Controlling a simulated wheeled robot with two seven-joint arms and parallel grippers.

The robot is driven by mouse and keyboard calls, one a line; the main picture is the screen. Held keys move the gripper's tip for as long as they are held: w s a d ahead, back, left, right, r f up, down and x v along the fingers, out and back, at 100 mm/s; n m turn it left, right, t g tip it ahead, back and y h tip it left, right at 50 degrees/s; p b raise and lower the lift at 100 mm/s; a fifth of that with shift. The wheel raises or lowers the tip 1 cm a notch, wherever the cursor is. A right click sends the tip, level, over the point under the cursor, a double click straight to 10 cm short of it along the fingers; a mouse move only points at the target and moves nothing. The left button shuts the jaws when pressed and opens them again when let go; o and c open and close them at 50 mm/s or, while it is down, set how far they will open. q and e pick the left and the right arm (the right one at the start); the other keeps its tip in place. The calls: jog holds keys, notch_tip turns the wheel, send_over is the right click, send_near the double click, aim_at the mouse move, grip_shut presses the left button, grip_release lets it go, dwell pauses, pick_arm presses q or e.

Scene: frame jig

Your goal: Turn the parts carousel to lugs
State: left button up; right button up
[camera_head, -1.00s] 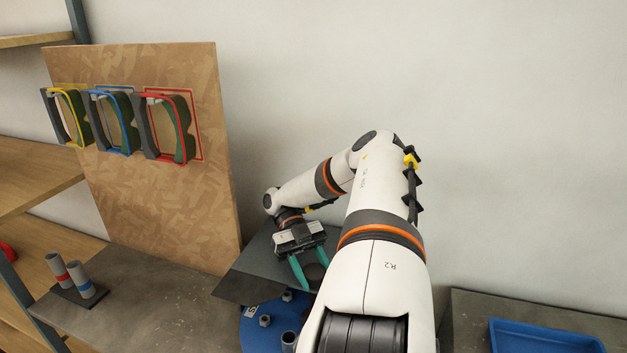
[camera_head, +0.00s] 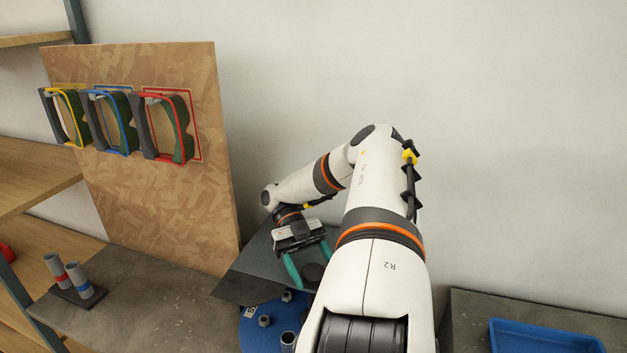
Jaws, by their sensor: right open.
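The parts carousel (camera_head: 256,335) is a blue disc at the bottom middle with several grey lugs on it. A dark plate (camera_head: 238,285) covers its far part, and my right arm hides its right side. A dark round knob (camera_head: 313,272) stands at the plate, between or just beyond the fingertips. My right gripper (camera_head: 307,285) has teal fingers and is open, pointing down at the knob. I cannot tell whether the fingers touch it. My left gripper is not in view.
A wooden board (camera_head: 170,215) with yellow, blue and red framed holders stands at the left. A small rack with two grey tubes (camera_head: 79,279) is on the grey bench. A blue tray (camera_head: 540,337) lies at the lower right. Shelves are at far left.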

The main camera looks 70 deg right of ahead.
notch_tip(320, 180, up, 9)
jog(key=shift+r+p, duration=0.1)
jog(key=shift+p, duration=0.6)
